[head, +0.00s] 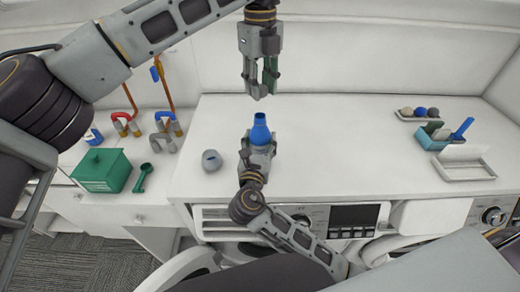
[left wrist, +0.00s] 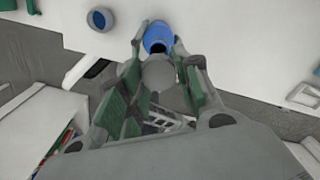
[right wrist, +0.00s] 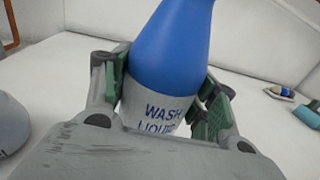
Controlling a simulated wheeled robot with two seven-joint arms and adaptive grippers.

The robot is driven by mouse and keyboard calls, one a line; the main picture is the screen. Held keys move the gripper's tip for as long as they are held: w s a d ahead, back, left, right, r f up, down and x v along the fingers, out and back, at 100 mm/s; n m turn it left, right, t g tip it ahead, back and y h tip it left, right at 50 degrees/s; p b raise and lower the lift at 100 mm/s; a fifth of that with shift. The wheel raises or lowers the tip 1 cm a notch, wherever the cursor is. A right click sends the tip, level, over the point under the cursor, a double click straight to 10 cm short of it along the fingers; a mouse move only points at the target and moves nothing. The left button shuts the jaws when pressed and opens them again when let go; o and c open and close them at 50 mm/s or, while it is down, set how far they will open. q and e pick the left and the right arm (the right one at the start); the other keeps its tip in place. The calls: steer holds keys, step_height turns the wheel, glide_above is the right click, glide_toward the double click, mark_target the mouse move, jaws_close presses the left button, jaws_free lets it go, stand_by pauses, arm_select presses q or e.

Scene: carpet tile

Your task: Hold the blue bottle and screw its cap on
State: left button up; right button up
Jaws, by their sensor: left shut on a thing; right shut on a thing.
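The blue bottle (head: 260,131) stands upright on the white counter, its neck open at the top. It also shows in the right wrist view (right wrist: 170,45), with a white label reading "WASH LIQUID". My right gripper (head: 259,153) is shut around its lower body. My left gripper (head: 262,88) hangs above the bottle, pointing down, apart from it. In the left wrist view a round grey cap (left wrist: 160,73) sits between its fingers, with the dark bottle mouth just beyond it. The cap is mostly hidden by the fingers in the head view.
A small round grey object (head: 212,160) stands left of the bottle. Further left are a green box (head: 101,171), a green scoop (head: 143,177) and pipe pieces (head: 163,143). At right are a blue caddy (head: 431,138) and a white tray (head: 466,171).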

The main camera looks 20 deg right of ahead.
mark_target(261, 116)
steer(key=shift+c, duration=1)
arm_select(q)
steer(key=shift+f, duration=2.5)
steer(key=shift+f, duration=0.2)
steer(key=shift+f, duration=0.7)
steer(key=shift+f, duration=0.5)
arm_select(e)
jaws_close()
arm_select(q)
steer(key=shift+m, duration=0.3)
